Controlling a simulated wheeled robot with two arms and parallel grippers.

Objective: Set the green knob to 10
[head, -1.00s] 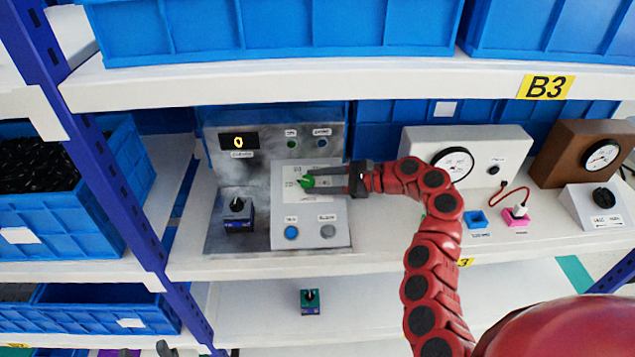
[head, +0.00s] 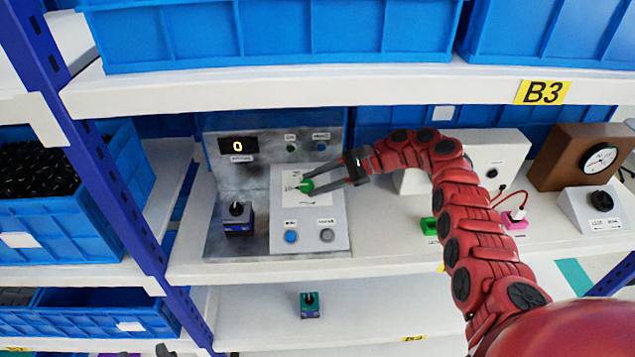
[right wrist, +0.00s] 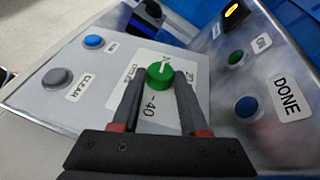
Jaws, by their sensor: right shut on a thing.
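The green knob (head: 306,186) sits on the sloped grey panel (head: 283,215) of the metal control box, over a white scale label. In the right wrist view the green knob (right wrist: 160,75) has a white pointer mark on top, and "-40" is printed on the near side. My right gripper (head: 309,187) reaches in from the right, tilted down to the left, with its fingers on either side of the knob, shut on it. It also shows in the right wrist view (right wrist: 160,82). The display (head: 238,146) reads 0.
Below the knob are a blue button (head: 291,237) and a grey button (head: 327,236). A black-knobbed block (head: 238,218) stands left of the panel. The upper shelf (head: 300,98) runs above. My right arm partly hides a white gauge box (head: 495,150).

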